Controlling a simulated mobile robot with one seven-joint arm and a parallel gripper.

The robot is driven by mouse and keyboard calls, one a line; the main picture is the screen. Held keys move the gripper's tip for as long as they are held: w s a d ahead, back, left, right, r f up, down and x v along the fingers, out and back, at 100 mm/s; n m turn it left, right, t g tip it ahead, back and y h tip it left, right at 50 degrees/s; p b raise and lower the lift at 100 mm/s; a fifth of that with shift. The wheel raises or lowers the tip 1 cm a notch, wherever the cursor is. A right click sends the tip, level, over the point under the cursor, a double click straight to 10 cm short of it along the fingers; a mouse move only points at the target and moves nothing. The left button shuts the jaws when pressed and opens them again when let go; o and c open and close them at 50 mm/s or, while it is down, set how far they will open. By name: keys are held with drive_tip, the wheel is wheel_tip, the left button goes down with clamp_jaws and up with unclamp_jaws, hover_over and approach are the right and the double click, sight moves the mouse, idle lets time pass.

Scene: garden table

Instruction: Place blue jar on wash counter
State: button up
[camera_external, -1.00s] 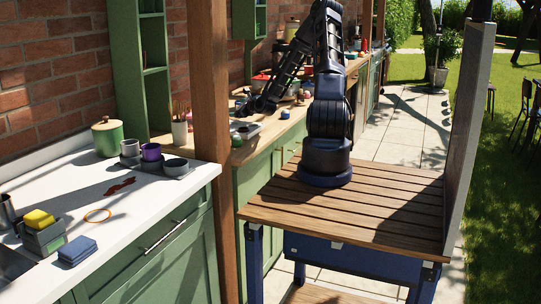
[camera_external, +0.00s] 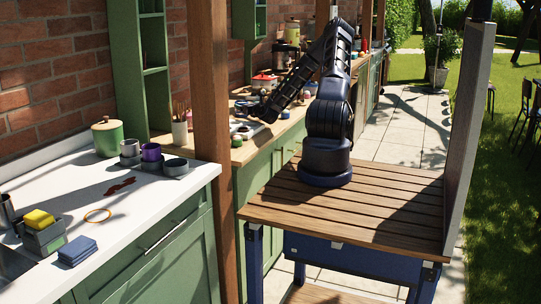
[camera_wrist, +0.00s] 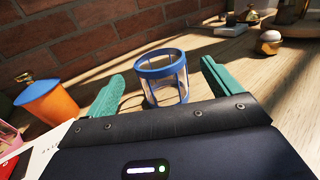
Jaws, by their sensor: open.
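In the wrist view a blue-framed, clear-sided jar (camera_wrist: 147,66) stands upright on the wooden counter, between my fingers. It has a blue top ring, thin posts and a blue base. My gripper (camera_wrist: 163,74) is open, with one green finger on each side of the jar and a gap to each. In the external view my gripper (camera_external: 250,107) is low over the wooden counter, small and hard to make out; I cannot pick out the jar there. The white wash counter (camera_external: 130,219) is at the front left.
In the wrist view an orange cup with a blue lid (camera_wrist: 52,101) stands left of my gripper, and a small round-topped pot (camera_wrist: 269,42) at the right. A wooden post (camera_external: 211,100) stands between the counters. The wash counter holds cups, a green canister (camera_external: 107,139) and a sponge caddy (camera_external: 43,236).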

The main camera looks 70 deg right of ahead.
sight(239, 102)
drive_tip(key=shift+x, duration=2.8)
drive_tip(key=shift+f, duration=0.15)
drive_tip(key=shift+c, duration=0.4)
drive_tip(key=c, duration=1.2)
